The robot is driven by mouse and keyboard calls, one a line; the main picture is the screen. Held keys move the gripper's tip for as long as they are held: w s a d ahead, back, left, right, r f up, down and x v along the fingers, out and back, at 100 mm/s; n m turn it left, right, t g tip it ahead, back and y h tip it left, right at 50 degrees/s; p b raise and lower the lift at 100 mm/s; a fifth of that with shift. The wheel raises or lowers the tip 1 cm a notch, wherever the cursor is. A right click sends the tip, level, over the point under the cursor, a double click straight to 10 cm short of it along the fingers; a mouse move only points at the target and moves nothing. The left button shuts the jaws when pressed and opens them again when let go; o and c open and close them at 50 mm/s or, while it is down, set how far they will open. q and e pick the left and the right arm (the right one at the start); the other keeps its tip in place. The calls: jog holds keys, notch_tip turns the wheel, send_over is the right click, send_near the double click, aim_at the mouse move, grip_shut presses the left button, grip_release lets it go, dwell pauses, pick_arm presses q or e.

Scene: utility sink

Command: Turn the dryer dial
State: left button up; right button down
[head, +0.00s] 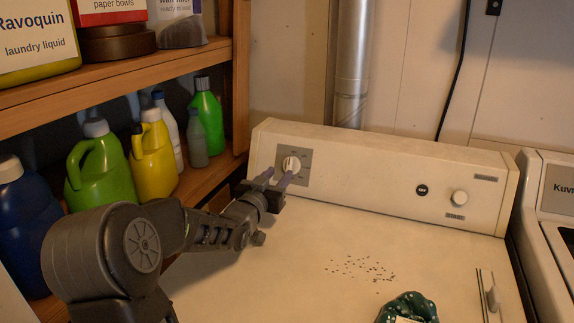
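The dryer dial (291,164) is a round white knob on a grey square plate at the left end of the dryer's back panel (370,172). My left gripper (281,174) is just in front of the dial, with its two fingers apart and pointing at the panel. The right-hand finger overlaps the lower part of the dial in the picture; the left-hand finger lies to its left, over the plate's edge. I cannot tell whether a finger touches the dial. My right gripper is not in view.
A second white knob (460,198) and a black round button (422,190) sit farther right on the panel. Wooden shelves with several bottles (153,155) stand close on the left.

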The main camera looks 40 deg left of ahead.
aim_at(289, 162)
pick_arm(q)
jog(key=p+x, duration=0.1)
jog(key=x, duration=0.6)
jog(key=shift+f, duration=0.1)
jog(key=shift+c, duration=0.3)
grip_shut()
